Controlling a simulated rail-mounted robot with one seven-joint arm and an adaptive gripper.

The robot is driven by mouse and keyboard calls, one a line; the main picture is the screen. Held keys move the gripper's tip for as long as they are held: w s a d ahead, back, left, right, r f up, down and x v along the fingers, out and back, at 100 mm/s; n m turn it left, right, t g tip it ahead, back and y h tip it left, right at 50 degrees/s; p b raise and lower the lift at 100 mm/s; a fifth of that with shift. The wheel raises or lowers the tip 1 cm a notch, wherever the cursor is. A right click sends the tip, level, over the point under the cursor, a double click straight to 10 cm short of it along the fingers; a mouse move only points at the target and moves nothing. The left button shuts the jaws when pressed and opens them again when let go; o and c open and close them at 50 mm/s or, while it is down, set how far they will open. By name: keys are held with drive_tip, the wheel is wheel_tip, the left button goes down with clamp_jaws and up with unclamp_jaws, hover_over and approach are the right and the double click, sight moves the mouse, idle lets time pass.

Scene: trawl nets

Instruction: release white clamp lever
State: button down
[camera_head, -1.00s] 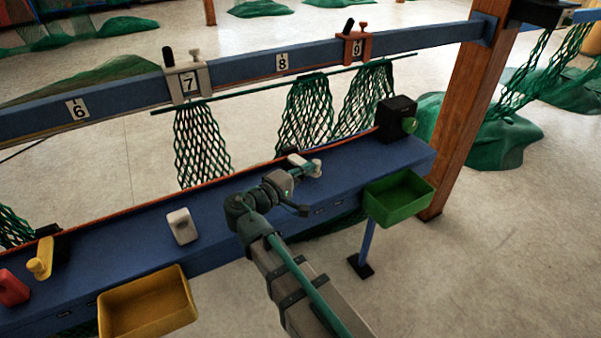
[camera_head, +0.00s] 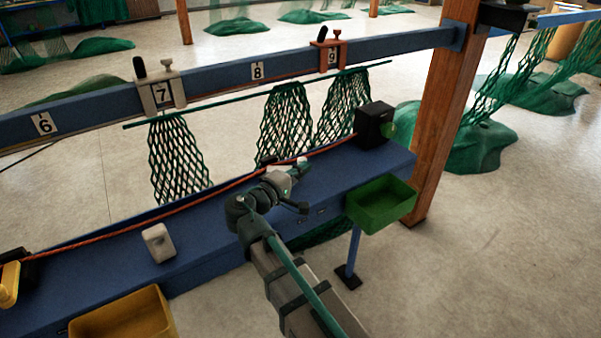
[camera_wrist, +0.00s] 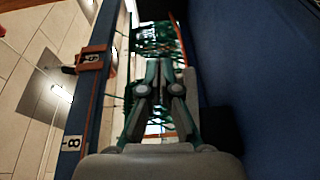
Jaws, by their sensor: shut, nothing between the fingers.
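A white clamp lever (camera_head: 302,164) with a dark mount lies on the blue bench, just beyond my gripper (camera_head: 284,176) in the head view. My gripper body partly covers it. In the wrist view, my gripper (camera_wrist: 161,68) is shut and empty, its fingers together. A pale bar (camera_wrist: 190,100), probably the lever, stands close along the right side of the fingers. I cannot tell whether they touch. A second white clamp (camera_head: 160,91) with a black knob sits on the blue rail at number 7, well away from my gripper.
An orange rope runs along the bench (camera_head: 215,222). A black box (camera_head: 373,124) stands at the bench's right end, above a green bin (camera_head: 381,203). A white block (camera_head: 158,243), yellow lever (camera_head: 9,283) and yellow bin (camera_head: 125,318) are left. Green nets (camera_head: 284,122) hang behind.

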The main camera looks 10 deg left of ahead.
idle(0.6)
drive_tip(key=s+d+b, duration=0.1)
drive_tip(key=s+d, duration=0.3)
drive_tip(key=s, duration=0.4)
drive_tip(key=s+d+f+m+g+y+p, duration=0.1)
drive_tip(key=s+d+f+g+y, duration=0.2)
drive_tip(key=f, duration=0.8)
drive_tip(key=s+d+f+m+g+p, duration=0.15)
drive_tip(key=f+g, duration=0.35)
drive_tip(key=f, duration=0.6)
drive_tip(key=s+d+f+m+g+y, duration=0.1)
drive_tip(key=s+d+f+g+y, duration=0.15)
drive_tip(key=f, duration=0.85)
drive_tip(key=s+d+f+m+g+y+p, duration=0.1)
drive_tip(key=s+d+f+m+g, duration=0.1)
drive_tip(key=s+f, duration=0.4)
drive_tip(key=s+d+f+m+g+y+p, duration=0.1)
drive_tip(key=s+d+f+g, duration=0.4)
drive_tip(key=s, duration=0.8)
drive_tip(key=s+d+f+m+g+y+p, duration=0.2)
drive_tip(key=s+d+f+m+g+p, duration=0.1)
drive_tip(key=s+d+f, duration=0.4)
drive_tip(key=s+m+g, duration=0.1)
drive_tip(key=s, duration=0.2)
drive_tip(key=shift+s+f+m, duration=0.25)
drive_tip(key=shift+s+m, duration=0.05)
drive_tip(key=shift+m, duration=0.05)
drive_tip(key=shift+a, duration=0.1)
